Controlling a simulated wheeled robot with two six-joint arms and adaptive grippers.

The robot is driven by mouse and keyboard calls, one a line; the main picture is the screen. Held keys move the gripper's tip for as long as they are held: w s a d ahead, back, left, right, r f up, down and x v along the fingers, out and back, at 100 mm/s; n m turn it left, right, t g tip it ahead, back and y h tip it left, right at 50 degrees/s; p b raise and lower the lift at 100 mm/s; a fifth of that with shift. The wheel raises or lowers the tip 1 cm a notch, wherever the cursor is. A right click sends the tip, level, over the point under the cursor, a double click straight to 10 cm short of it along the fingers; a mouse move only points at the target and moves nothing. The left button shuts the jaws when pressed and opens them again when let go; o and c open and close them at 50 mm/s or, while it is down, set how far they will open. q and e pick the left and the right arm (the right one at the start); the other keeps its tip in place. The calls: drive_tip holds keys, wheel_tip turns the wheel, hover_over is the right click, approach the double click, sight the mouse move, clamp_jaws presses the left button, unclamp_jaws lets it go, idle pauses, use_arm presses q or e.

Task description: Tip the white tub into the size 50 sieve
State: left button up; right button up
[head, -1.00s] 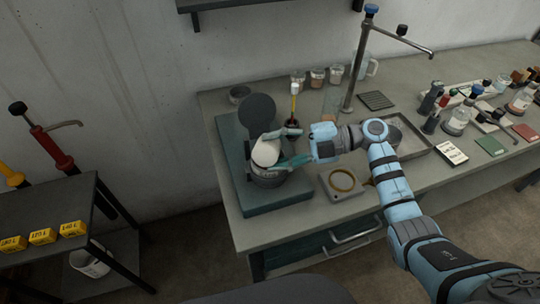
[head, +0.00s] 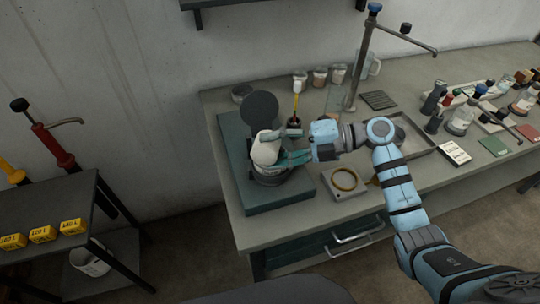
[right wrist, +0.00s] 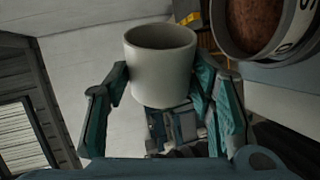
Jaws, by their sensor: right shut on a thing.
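My right gripper (head: 288,156) is shut on the white tub (head: 265,150), with its teal fingers on either side of it. The tub is held tipped just above the dark round sieve (head: 271,178) on the teal base. In the right wrist view, the tub (right wrist: 160,70) sits between the fingers and its mouth shows; I make out no contents inside. The sieve (right wrist: 222,42) shows there at the upper right, with brown grains in it and a label only partly in frame, so its size cannot be read. My left gripper is not in view.
The teal base (head: 235,150) carries an upright dark disc (head: 259,106) behind the sieve. A square block with a brass ring (head: 345,180) and a grey tray (head: 410,133) lie to the right. A tall tap (head: 358,60) stands behind. A dark cart (head: 95,215) is at the left.

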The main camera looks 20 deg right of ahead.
drive_tip(key=f+b, duration=0.1)
drive_tip(key=n+b, duration=0.1)
drive_tip(key=b, duration=0.1)
drive_tip(key=shift+s+f+t+h, duration=0.25)
drive_tip(key=shift+f+t+h, duration=0.05)
drive_tip(key=shift+f, duration=0.1)
drive_tip(key=s+a+f+n+t+b, duration=0.1)
drive_tip(key=s+f+n+t+b, duration=0.1)
drive_tip(key=n+b, duration=0.4)
drive_tip(key=s+a+f+n+t+h+b, duration=0.1)
drive_tip(key=s+a+f+n+t+b, duration=0.1)
drive_tip(key=s+f+n+t+b, duration=0.1)
drive_tip(key=s+n+t+b, duration=0.1)
drive_tip(key=s+n+b, duration=0.1)
drive_tip(key=n+b, duration=0.1)
drive_tip(key=shift+a+n+h+b, duration=0.3)
drive_tip(key=shift+n+b, duration=0.1)
drive_tip(key=shift+n, duration=0.2)
drive_tip(key=shift+f, duration=0.1)
